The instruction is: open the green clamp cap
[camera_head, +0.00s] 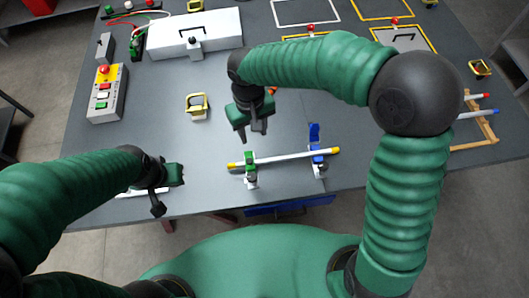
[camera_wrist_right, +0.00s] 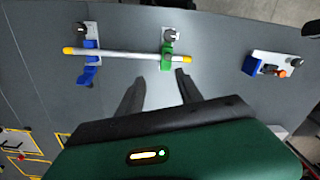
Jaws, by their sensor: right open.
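The green clamp (camera_head: 250,170) stands near the front edge of the table and also shows in the right wrist view (camera_wrist_right: 167,62). A white rod with yellow ends (camera_head: 285,158) runs through it and through the blue clamp (camera_head: 314,133). I cannot tell whether the green cap is fully shut over the rod. My right gripper (camera_head: 251,135) is open and empty, above and behind the green clamp, apart from it. In the right wrist view its two dark fingers (camera_wrist_right: 158,92) are spread, pointing toward the clamp. My left gripper (camera_head: 166,190) is at the front left; its jaws are unclear.
A white plate with a blue clamp (camera_wrist_right: 262,66) lies by the left gripper. A button box (camera_head: 107,94), a yellow-framed part (camera_head: 196,103) and a white box (camera_head: 200,40) stand further back. A wooden rack (camera_head: 478,120) is at right.

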